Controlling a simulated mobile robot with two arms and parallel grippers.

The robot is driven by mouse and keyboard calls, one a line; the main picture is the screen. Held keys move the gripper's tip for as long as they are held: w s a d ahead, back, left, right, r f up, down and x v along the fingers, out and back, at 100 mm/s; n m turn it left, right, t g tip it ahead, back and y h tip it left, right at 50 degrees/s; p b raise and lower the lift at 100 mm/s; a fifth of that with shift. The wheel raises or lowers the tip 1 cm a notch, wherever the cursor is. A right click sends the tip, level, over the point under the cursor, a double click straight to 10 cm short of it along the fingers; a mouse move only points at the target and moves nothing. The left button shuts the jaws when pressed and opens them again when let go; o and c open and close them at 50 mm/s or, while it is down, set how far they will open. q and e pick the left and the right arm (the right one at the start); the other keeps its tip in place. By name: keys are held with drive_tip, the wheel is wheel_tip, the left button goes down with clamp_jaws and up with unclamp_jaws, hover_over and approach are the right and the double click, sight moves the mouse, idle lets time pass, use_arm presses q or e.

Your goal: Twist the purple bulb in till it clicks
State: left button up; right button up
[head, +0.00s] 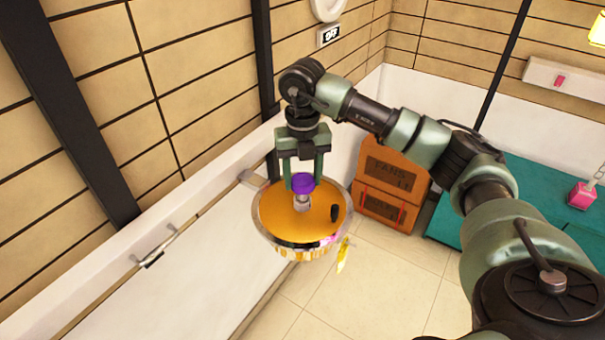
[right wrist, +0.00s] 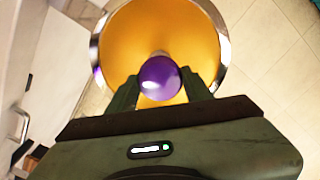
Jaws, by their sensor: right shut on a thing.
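The purple bulb (head: 302,184) stands upright at the middle of the round orange chandelier dish (head: 270,208), over a pale socket (head: 302,203). My right gripper (head: 303,182) reaches down from above and is shut on the bulb, one finger on each side. In the right wrist view the bulb (right wrist: 160,78) sits between the two fingertips, with the orange dish (right wrist: 125,35) behind it. The bulb's base is partly hidden, so I cannot tell how deep it sits. My left gripper is not in view.
A yellow hanging piece (head: 344,255) shows at the dish's lower right edge. Orange crates (head: 392,185) marked "FANS" stand on the tiled floor behind. A teal table (head: 455,215) with a pink bottle (head: 581,195) is at the right. A white ledge runs along the left wall.

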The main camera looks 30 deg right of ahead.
drive_tip(key=shift+w+f+b, duration=0.1)
drive_tip(key=shift+f+b, duration=0.2)
drive_tip(key=shift+f, duration=0.4)
drive_tip(key=shift+f+b, duration=0.35)
drive_tip(key=shift+f, duration=0.2)
drive_tip(key=shift+r+m+p, duration=0.2)
drive_tip(key=shift+m+p, duration=0.25)
drive_tip(key=shift+m, duration=0.05)
drive_tip(key=shift+m+p, duration=0.3)
drive_tip(key=shift+m, duration=0.6)
drive_tip(key=m, duration=0.5)
drive_tip(key=shift+p, duration=0.35)
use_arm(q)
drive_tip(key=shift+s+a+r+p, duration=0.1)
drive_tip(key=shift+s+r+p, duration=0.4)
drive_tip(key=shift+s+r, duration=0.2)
use_arm(e)
drive_tip(key=m, duration=0.5)
drive_tip(key=shift+f, duration=0.15)
drive_tip(key=o, duration=2)
